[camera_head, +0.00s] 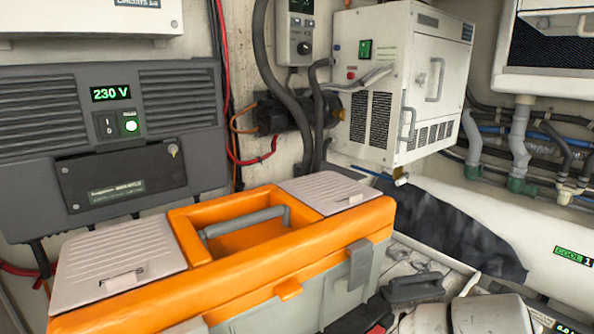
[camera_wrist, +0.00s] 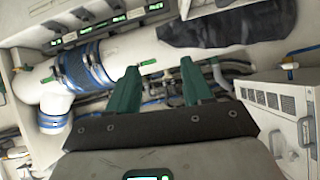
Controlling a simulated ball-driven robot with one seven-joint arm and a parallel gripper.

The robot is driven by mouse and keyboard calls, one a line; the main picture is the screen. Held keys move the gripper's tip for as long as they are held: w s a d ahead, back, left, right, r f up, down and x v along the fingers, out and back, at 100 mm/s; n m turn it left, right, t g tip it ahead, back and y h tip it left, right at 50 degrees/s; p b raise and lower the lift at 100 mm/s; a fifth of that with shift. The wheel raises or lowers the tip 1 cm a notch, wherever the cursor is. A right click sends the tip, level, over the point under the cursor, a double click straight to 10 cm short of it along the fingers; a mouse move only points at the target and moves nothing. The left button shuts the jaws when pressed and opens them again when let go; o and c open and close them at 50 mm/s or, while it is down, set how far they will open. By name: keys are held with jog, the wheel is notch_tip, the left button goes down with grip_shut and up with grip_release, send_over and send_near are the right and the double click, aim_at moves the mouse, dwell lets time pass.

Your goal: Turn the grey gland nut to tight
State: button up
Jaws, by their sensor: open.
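My gripper (camera_wrist: 160,66) shows in the wrist view, its two green fingers apart with nothing between them. Beyond the fingertips is a large white pipe (camera_wrist: 115,55) with a blue ribbed sleeve at its left. I cannot make out a grey gland nut for certain in either view. My gripper does not show in the head view.
An orange toolbox (camera_head: 290,289) fills the front of the head view. A grey 230 V unit (camera_head: 30,160) is at left. A white cabinet (camera_head: 420,40) stands behind; it seems to show at right in the wrist view. Grey pipes (camera_head: 518,150) with green fittings run at right.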

jog(key=s+a+f+n+g+y, duration=0.2)
jog(key=s+f+n, duration=0.1)
jog(key=s+f, duration=0.6)
jog(key=s+a+f+n+g+y, duration=0.2)
jog(key=s+f+n+y, duration=0.1)
jog(key=s+f, duration=0.7)
jog(key=s+a+f+n+g+y, duration=0.2)
jog(key=s+f+n+y, duration=0.1)
jog(key=s+f, duration=0.6)
jog(key=s+n, duration=0.1)
jog(key=s, duration=0.1)
jog(key=shift+s+a+f+g, duration=0.25)
jog(key=shift+s+a+g, duration=0.05)
jog(key=shift+a+g, duration=0.1)
